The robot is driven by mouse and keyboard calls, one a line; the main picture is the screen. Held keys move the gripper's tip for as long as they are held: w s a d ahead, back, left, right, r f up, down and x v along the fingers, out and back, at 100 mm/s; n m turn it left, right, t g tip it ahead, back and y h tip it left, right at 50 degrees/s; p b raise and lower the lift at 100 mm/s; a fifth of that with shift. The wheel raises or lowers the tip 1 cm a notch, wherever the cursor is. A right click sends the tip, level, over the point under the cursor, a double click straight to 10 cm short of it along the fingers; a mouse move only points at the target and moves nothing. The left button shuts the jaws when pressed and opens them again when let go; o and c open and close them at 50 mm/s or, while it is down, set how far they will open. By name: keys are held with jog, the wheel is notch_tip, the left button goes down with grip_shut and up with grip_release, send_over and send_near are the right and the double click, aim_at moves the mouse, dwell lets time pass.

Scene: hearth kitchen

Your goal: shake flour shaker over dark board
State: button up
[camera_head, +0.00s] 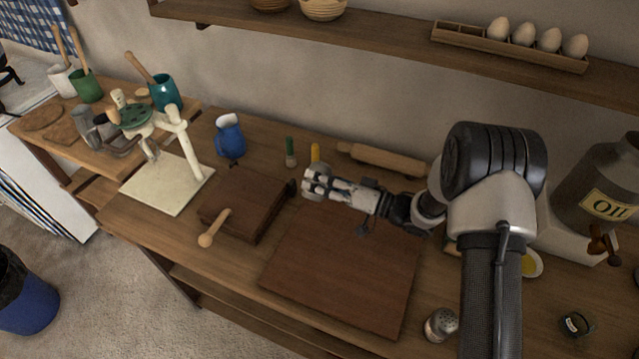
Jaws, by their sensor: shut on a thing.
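The dark board (345,265) lies flat on the wooden counter in the middle. A metal shaker with a perforated domed top (440,324) stands on the counter beside the board's near right corner, apart from my gripper. My gripper (306,184) reaches in from the right, pointing left, near the board's far left corner. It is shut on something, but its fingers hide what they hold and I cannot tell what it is.
A brown wooden block (245,200) with a wooden-handled tool (214,228) is left of the board. Behind are a blue jug (230,138), green-topped (290,150) and yellow-topped (315,153) items, and a rolling pin (383,160). An oil can (605,185) stands right.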

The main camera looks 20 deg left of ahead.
aim_at(321, 201)
jog(key=m+p, duration=0.1)
jog(key=s+m+p, duration=0.1)
jog(key=m, duration=0.1)
jog(key=shift+s+a+f, duration=0.1)
jog(key=shift+a+f, duration=0.05)
jog(key=shift+f, duration=0.25)
jog(key=m, duration=0.2)
jog(key=s+f+m+p, duration=0.1)
jog(key=m, duration=0.1)
jog(key=f+m, duration=0.1)
jog(key=shift+s+a+m+p, duration=0.1)
jog(key=shift+s+m+p, duration=0.2)
jog(key=shift+s+m, duration=0.1)
jog(key=m+p, duration=0.1)
jog(key=m, duration=0.2)
jog(key=shift+s+r+p, duration=0.1)
jog(key=shift+p, duration=0.25)
jog(key=m, duration=0.2)
jog(key=m+p, duration=0.1)
jog(key=m, duration=0.1)
jog(key=shift+s+f+m, duration=0.2)
jog(key=shift+m, duration=0.1)
